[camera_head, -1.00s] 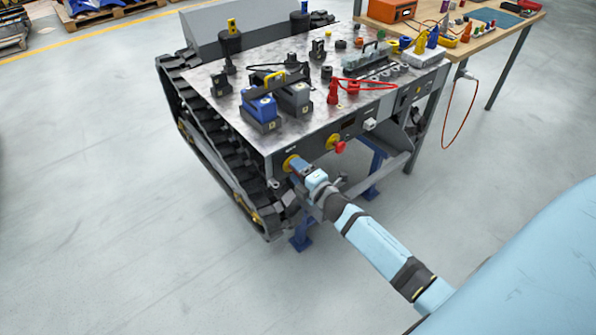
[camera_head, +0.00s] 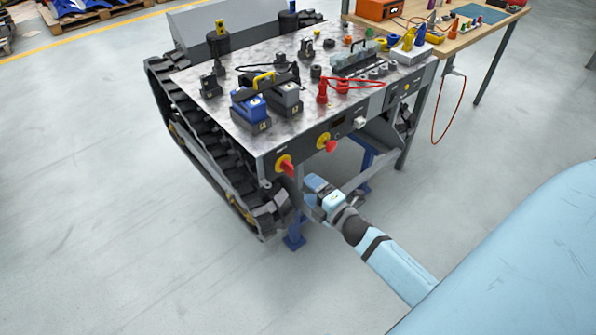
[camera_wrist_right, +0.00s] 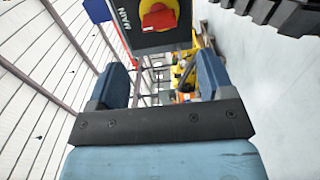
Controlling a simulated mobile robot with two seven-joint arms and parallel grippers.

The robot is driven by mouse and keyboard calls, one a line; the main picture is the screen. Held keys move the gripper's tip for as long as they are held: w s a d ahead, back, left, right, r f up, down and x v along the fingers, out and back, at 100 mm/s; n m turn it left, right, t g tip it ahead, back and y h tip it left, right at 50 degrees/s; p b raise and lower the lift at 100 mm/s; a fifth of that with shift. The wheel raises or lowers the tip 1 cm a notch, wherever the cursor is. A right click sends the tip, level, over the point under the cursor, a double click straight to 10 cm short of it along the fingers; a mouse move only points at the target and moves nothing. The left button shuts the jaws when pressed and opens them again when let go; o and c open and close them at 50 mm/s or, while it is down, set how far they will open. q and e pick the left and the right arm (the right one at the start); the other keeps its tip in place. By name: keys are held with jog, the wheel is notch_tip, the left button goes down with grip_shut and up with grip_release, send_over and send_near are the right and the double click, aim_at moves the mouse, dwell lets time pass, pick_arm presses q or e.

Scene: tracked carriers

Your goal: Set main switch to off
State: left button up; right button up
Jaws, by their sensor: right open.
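The main switch (camera_head: 285,164) is a red turning handle on a yellow disc, on the left of the carrier's front panel. In the right wrist view the switch (camera_wrist_right: 158,17) sits beside the label MAIN, cut off by the top edge. There its red handle lies roughly across the picture; I cannot tell whether that is on or off. My right gripper (camera_head: 313,187) is open and empty, below and to the right of the switch, apart from it. In the wrist view its two blue fingers (camera_wrist_right: 162,80) stand wide apart. My left gripper is not in view.
A second red knob on a yellow disc (camera_head: 325,142) sits to the right on the same panel. The carrier top (camera_head: 215,105) holds blue and grey battery blocks, red plugs and cables. A black track (camera_head: 195,150) runs along its left. A wooden workbench (camera_head: 465,40) stands behind right.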

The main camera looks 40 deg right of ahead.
jog(key=s, duration=0.4)
jog(key=shift+s+d, duration=0.2)
dwell(0.4)
